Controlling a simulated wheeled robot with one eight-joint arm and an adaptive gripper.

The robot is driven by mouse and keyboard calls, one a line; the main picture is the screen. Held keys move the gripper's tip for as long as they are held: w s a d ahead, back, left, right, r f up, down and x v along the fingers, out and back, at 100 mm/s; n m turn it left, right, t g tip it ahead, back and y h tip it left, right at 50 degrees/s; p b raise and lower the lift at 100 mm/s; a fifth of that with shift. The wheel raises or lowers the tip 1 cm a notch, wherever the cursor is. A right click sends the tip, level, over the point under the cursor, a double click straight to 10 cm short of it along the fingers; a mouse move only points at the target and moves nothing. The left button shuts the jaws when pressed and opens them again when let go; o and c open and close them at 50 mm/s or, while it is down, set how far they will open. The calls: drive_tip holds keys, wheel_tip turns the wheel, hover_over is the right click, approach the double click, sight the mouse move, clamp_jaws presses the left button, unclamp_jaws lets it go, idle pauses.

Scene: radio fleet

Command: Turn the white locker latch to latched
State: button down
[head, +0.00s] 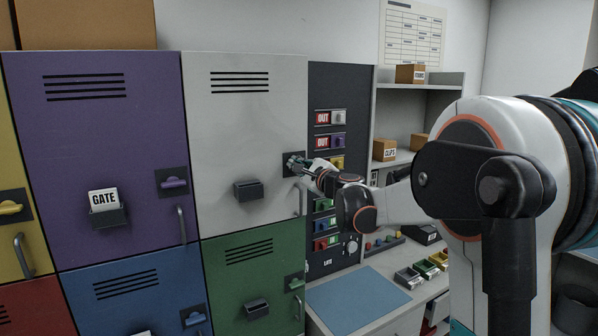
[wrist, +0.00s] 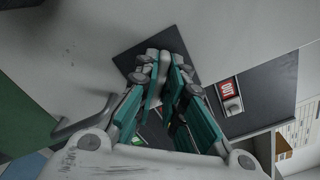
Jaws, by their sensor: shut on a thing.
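The white locker (head: 226,130) stands in the upper row, between the purple locker and the dark panel. Its latch sits on a dark plate at the door's right side; the plate also shows in the wrist view (wrist: 128,60). My gripper (head: 297,163) reaches in from the right to this latch. In the wrist view the fingers of my gripper (wrist: 164,70) are closed around the pale latch handle (wrist: 153,54). The fingers hide most of the latch, so I cannot tell its exact angle.
The white locker's door handle (head: 301,197) is just below my gripper. The purple locker (head: 110,150) has a GATE card and its own latch. The green locker (head: 235,265) is below. A dark panel with OUT labels (head: 322,118) and a counter with trays stand to the right.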

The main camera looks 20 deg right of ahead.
drive_tip(key=shift+f+n+b, duration=0.15)
drive_tip(key=shift+n+b, duration=0.45)
drive_tip(key=shift+n, duration=1.35)
drive_tip(key=shift+f+n+b, duration=0.15)
drive_tip(key=shift+n+b, duration=0.45)
drive_tip(key=shift+n, duration=1.35)
drive_tip(key=shift+a+n, duration=0.1)
drive_tip(key=shift+n, duration=0.2)
drive_tip(key=c, duration=1.7)
unclamp_jaws()
drive_tip(key=shift+s, duration=0.1)
drive_tip(key=s, duration=0.8)
drive_tip(key=s+d, duration=0.1)
drive_tip(key=s, duration=0.2)
drive_tip(key=shift+s, duration=0.4)
